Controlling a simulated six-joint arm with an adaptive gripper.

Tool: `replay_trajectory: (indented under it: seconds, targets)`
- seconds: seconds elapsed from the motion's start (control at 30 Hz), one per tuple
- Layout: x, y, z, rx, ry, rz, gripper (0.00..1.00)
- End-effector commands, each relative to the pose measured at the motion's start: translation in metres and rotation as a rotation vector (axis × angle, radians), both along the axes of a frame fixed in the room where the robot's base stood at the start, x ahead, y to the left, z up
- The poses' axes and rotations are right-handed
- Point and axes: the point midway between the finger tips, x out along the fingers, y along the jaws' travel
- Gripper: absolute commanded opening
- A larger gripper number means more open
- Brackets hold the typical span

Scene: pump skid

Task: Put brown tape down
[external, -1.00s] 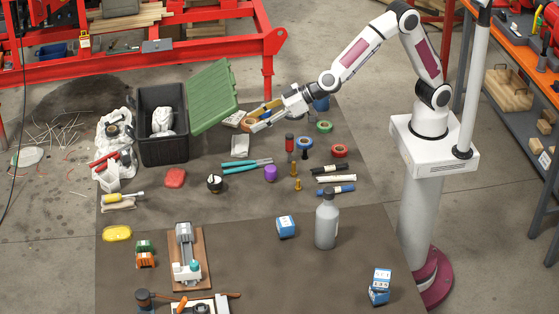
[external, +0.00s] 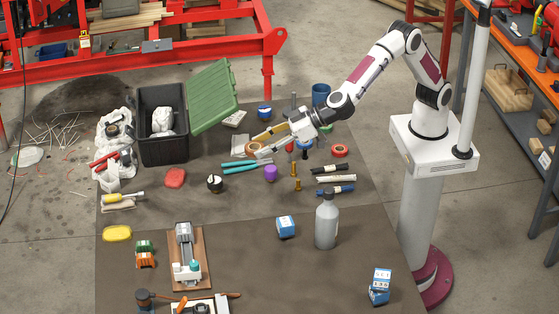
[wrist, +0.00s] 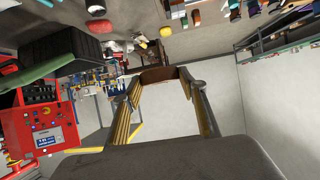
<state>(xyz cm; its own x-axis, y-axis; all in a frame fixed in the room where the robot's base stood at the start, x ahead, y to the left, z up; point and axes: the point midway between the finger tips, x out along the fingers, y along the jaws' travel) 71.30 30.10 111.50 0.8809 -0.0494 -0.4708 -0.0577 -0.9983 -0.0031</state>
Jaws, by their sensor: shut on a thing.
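The brown tape (external: 253,148) is a small orange-brown roll held at the fingertips of my gripper (external: 258,146) in the external view. My gripper is shut on it and reaches left over the table, near the teal-handled pliers (external: 240,167). I cannot tell whether the roll touches the table or hangs just above it. In the wrist view the brown tape (wrist: 158,74) spans the gap between the two fingertips of my gripper (wrist: 160,82).
A black case (external: 163,150) with an open green lid (external: 213,97) stands to the left. A red tape roll (external: 340,150), a purple cylinder (external: 271,173), brass fittings and markers lie nearby. A grey bottle (external: 326,225) stands in front. The dark mat has bare patches at centre.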

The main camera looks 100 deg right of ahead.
Motion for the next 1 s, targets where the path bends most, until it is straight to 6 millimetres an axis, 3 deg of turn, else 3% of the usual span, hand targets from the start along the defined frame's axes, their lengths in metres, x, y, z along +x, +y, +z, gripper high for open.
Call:
replay_trajectory:
  seconds: [0.1,0.57,0.8,1.0]
  targets:
    - [-0.008,0.034,-0.002,0.0,0.003,-0.007,0.21]
    - [-0.064,0.15,-0.028,-0.001,0.01,-0.045,0.21]
    - [-0.105,0.202,-0.061,-0.002,0.013,-0.043,0.21]
    - [-0.137,0.236,-0.097,-0.003,0.012,-0.023,0.21]
